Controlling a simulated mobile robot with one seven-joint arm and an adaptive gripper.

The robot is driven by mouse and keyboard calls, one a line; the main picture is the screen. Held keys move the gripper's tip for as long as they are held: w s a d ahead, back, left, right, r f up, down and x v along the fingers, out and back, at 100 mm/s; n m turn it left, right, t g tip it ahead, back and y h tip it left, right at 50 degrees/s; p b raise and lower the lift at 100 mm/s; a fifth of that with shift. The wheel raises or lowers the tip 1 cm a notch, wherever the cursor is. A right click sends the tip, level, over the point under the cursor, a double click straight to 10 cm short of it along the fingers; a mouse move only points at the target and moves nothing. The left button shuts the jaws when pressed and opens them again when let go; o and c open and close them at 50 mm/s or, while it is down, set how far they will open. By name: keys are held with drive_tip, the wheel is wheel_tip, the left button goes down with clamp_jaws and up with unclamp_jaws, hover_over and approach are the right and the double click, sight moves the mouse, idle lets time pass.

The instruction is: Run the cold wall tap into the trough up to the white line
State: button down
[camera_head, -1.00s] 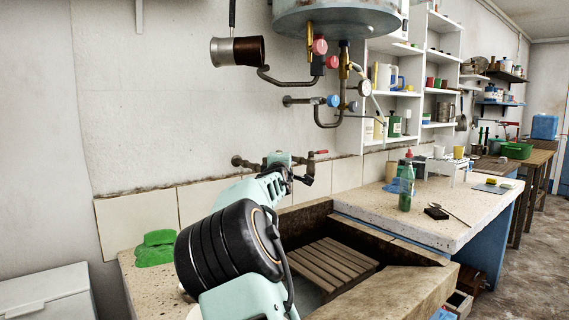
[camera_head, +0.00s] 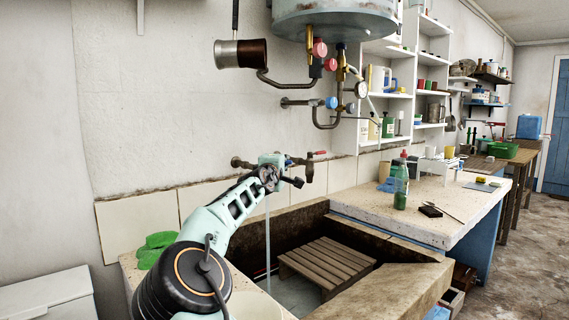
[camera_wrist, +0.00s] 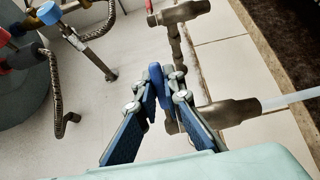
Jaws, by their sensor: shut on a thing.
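My gripper (camera_head: 272,177) is at the wall taps in the head view. In the wrist view my gripper (camera_wrist: 158,88) has its two blue-padded fingers closed on the blue lever (camera_wrist: 156,74) of the cold tap (camera_wrist: 228,112). A stream of water (camera_wrist: 290,98) leaves its spout, and the stream (camera_head: 267,235) falls straight into the stone trough (camera_head: 390,290) in the head view. The trough floor looks pale grey around a slatted wooden rack (camera_head: 328,262). I cannot make out the white line or the water level for certain.
A second tap with a red lever (camera_wrist: 175,14) is close beside my gripper. Boiler pipes with a blue knob (camera_wrist: 47,13) are near it too. A green bottle (camera_head: 401,187) stands on the right counter.

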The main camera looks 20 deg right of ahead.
idle(0.5)
drive_tip(key=c, duration=2)
unclamp_jaws()
drive_tip(key=shift+s, duration=0.1)
drive_tip(key=v, duration=1.2)
